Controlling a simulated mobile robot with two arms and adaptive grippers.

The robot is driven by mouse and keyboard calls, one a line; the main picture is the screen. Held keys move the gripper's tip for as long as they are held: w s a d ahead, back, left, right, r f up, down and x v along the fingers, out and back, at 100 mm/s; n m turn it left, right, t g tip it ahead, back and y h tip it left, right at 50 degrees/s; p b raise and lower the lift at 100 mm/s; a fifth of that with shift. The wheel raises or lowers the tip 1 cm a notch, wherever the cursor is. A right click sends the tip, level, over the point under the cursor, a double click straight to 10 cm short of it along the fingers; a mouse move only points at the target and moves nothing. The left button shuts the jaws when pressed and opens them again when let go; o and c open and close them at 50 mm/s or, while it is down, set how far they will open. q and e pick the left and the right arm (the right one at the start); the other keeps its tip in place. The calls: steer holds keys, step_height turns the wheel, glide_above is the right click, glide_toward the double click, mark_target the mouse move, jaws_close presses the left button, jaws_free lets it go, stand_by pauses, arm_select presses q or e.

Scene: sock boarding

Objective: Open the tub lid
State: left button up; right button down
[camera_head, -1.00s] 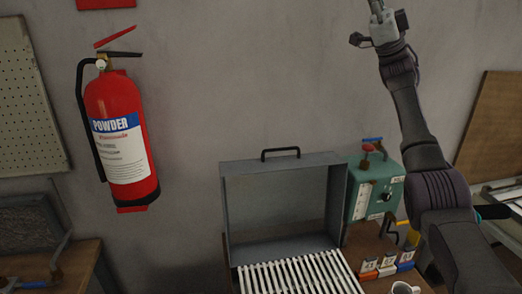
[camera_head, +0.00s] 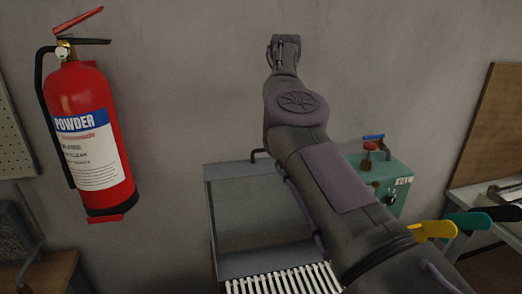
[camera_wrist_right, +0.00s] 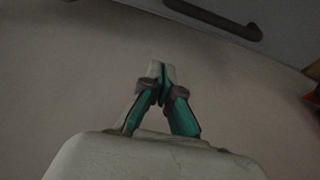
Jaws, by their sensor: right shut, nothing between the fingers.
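The grey metal tub lid (camera_head: 238,205) stands raised at the back of the tub (camera_head: 235,270), in front of the wall. Its dark handle (camera_head: 258,154) is at the top edge, partly hidden by my right arm. White slats (camera_head: 285,281) show in the tub's opening. My right arm crosses the view from the lower right and reaches up past the lid. In the right wrist view my right gripper (camera_wrist_right: 160,68) is shut and empty. The lid (camera_wrist_right: 285,25) and its handle (camera_wrist_right: 213,18) are beyond it at the top, apart from the fingertips. My left gripper is out of view.
A red fire extinguisher (camera_head: 90,140) hangs on the wall at the left. A green box (camera_head: 394,176) with a red-topped lever stands right of the lid, partly behind my arm. Yellow (camera_head: 433,229) and teal handles show at the lower right.

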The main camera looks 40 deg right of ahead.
step_height(320, 180, down, 10)
steer(key=w+p, duration=0.2)
steer(key=w, duration=0.1)
steer(key=shift+y, duration=0.3)
steer(key=shift+s+a+r+p, duration=0.15)
steer(key=shift+s+a, duration=0.2)
steer(key=shift+s, duration=0.3)
steer(key=shift+s+a+r+p, duration=0.1)
steer(key=shift+s+a, duration=0.3)
steer(key=shift+s, duration=0.2)
steer(key=shift+s+a+r+p, duration=0.15)
steer(key=shift+s+a, duration=0.2)
steer(key=shift+s, duration=0.3)
